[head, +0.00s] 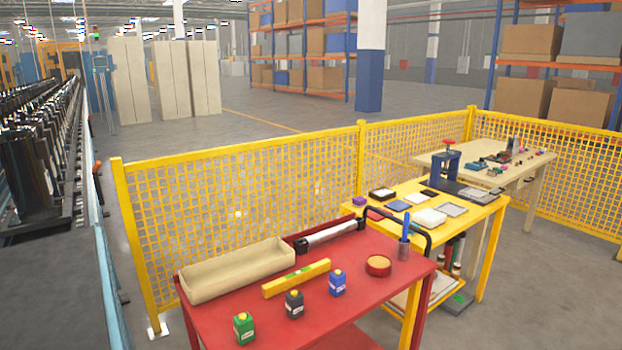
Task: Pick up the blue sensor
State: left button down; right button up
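A small blue block-shaped item with a yellow cap, which looks to be the blue sensor (338,284), stands upright on the red table (225,326). It is right of a similar black item (294,305) and a green one (243,328). A yellow spirit level (297,278) lies just behind it. Neither of my grippers is in view, so nothing is seen touching the blue sensor.
A beige tray (238,271), a round red tin (378,265) and a cup with a blue pen (404,249) are on the red table. A yellow table (385,226) adjoins at the right. Yellow mesh fencing (240,207) stands behind. Bare table surrounds the sensor's front.

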aim_at(337, 282)
jog(key=i+l, duration=0.15)
jog(key=l, duration=0.25)
jog(key=i+l, duration=0.15)
jog(key=l, duration=0.25)
jog(key=i+l, duration=0.1)
jog(key=l, duration=0.3)
jog(key=i+l+u, duration=0.1)
jog(key=l, duration=0.3)
jog(key=i+l, duration=0.2)
jog(key=l, duration=0.2)
jog(key=i+l, duration=0.1)
jog(key=l, duration=0.35)
jog(key=i+l, duration=0.15)
jog(key=l, duration=0.25)
jog(key=u, duration=0.05)
